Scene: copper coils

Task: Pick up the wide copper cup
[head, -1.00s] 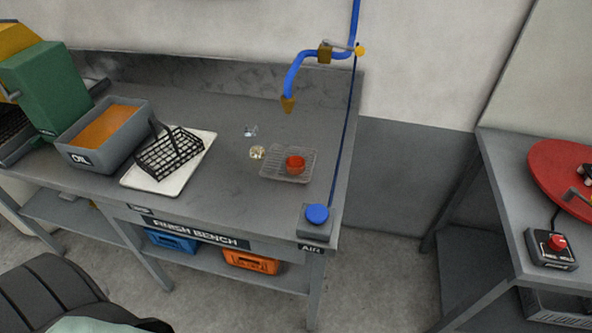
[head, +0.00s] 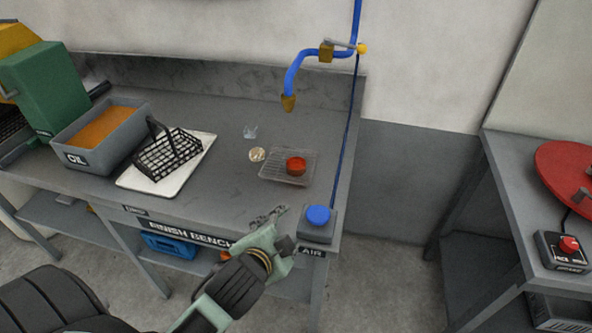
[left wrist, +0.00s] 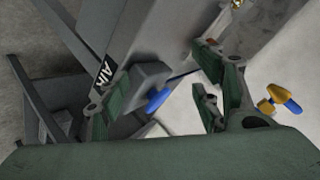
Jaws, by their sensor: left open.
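The copper cup (head: 296,165) is a small reddish-orange cup standing on a wire rack (head: 270,178) on the finish bench. My left gripper (head: 268,216) is at the bench's front edge, nearer to me than the rack and apart from the cup. In the left wrist view its fingers (left wrist: 155,98) are spread with nothing held between them. The cup cannot be made out in the left wrist view. My right gripper is in neither view.
A blue button box (head: 318,217) sits just right of my left gripper. A blue air pipe (head: 293,80) hangs behind the rack.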

